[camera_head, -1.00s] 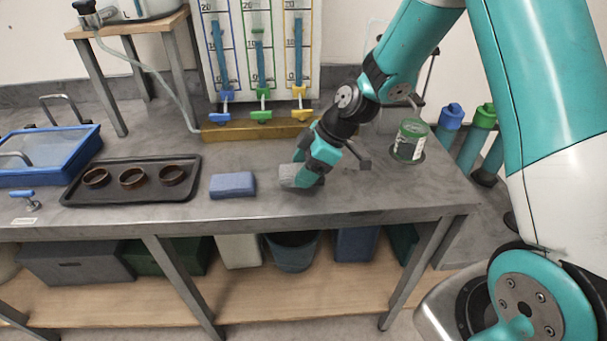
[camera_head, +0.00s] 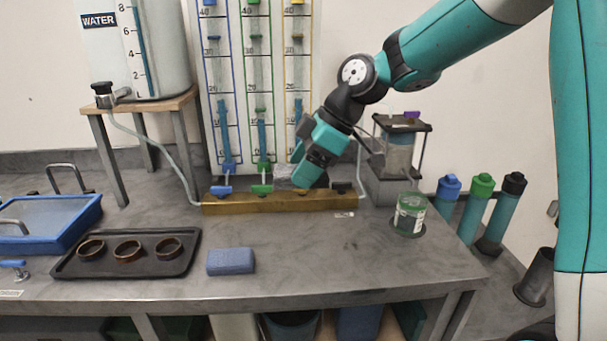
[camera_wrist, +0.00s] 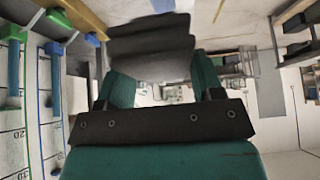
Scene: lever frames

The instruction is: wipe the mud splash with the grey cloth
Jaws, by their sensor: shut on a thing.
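My gripper (camera_head: 302,178) is shut on the grey cloth (camera_head: 283,172) and holds it low in front of the gauge panel (camera_head: 248,140), by the yellow column's lower end. I cannot tell whether the cloth touches the panel. In the wrist view the dark grey, folded-looking cloth (camera_wrist: 150,48) sticks out beyond the jaws (camera_wrist: 160,88). I can make out no mud splash in either view; the gripper and cloth cover part of the panel's bottom.
A brass-coloured bar (camera_head: 280,201) runs below the panel, with blue (camera_head: 221,190) and green (camera_head: 262,188) valve handles above it. The middle front is clear.

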